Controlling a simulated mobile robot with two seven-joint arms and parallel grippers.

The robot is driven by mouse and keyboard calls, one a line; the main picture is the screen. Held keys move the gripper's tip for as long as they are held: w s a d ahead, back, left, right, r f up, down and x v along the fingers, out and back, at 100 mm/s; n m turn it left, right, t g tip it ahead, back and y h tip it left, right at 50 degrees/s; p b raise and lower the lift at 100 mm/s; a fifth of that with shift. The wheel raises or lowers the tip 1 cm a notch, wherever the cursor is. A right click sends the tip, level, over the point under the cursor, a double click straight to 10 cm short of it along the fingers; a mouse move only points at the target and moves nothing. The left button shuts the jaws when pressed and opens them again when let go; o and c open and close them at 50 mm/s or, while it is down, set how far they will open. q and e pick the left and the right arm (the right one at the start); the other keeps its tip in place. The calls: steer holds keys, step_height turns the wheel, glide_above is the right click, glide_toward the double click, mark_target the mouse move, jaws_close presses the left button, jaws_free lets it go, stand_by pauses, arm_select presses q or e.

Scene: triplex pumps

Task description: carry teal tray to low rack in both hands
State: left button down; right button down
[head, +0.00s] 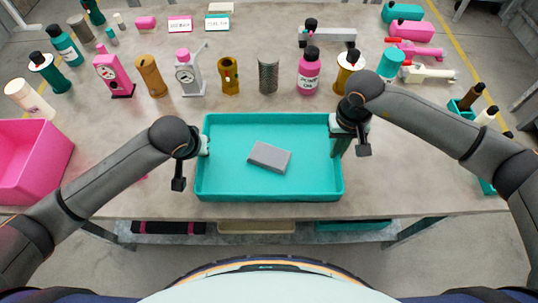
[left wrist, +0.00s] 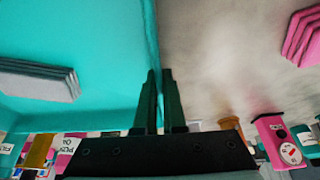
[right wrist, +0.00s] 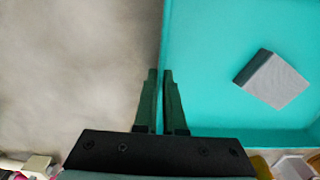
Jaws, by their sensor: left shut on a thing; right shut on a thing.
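The teal tray (head: 225,188) lies at the front edge of the table, with a grey block (head: 270,157) inside it near the middle. My left gripper (head: 204,147) is shut on the tray's left wall; the left wrist view shows its fingers (left wrist: 158,90) on either side of the rim. My right gripper (head: 336,138) is shut on the tray's right wall; the right wrist view shows its fingers (right wrist: 160,90) astride the rim. I cannot tell whether the tray is lifted off the table. A low rack (head: 400,228) shows under the table's front edge.
The rack holds dark and pink items (head: 168,227), a beige tray (head: 256,227) and a teal one (head: 352,225). A pink bin (head: 38,150) stands at the table's left. Bottles and gauges, including a pink bottle (head: 309,75), line the table behind the tray.

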arm_select(q)
steer(key=shift+r, duration=0.1)
arm_select(e)
steer(key=shift+r, duration=0.15)
